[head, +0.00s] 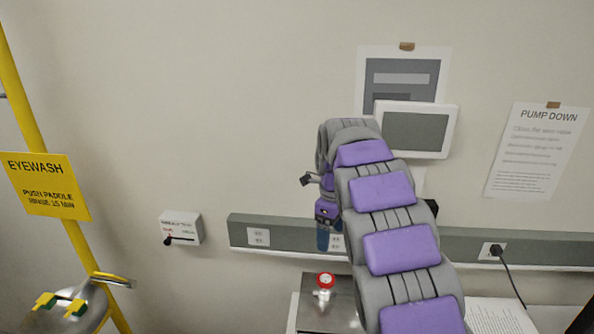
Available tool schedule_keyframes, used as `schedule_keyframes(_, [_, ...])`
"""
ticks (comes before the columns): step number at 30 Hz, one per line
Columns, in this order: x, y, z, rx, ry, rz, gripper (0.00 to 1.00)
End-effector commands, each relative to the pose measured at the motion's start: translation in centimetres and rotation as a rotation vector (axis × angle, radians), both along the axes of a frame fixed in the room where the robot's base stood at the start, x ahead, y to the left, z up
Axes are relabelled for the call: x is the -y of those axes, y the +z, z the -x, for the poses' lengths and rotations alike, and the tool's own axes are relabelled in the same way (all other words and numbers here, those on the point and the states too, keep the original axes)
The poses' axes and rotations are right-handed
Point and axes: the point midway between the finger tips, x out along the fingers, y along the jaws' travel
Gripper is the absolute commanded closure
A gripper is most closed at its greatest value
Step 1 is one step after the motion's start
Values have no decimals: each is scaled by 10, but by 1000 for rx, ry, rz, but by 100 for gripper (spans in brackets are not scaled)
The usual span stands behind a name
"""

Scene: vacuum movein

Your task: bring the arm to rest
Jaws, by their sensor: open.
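My arm (400,250), with grey links and purple pads, rises from the lower right and bends over at its top. Its far end hangs down on the left side of the bend, in front of the wall. My gripper (329,238) is at the lower end of that hanging part, pointing down, partly hidden by the arm. Its bluish fingers are open, and I see nothing held between them. It is above and apart from a small clear item with a red cap (325,283).
A metal box (318,312) carries the red-capped item. A grey outlet rail (285,235) and a lever switch box (181,229) are on the wall. A white-framed screen (417,130) is behind the arm. A yellow eyewash post (25,100) and bowl (85,308) stand at left.

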Motion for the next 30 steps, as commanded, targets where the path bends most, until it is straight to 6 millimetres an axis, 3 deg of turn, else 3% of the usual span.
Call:
schedule_keyframes(17, [14,-21,120,-50,621,-2,18])
schedule_keyframes(30, [15,-59,225,-82,1139,-44,18])
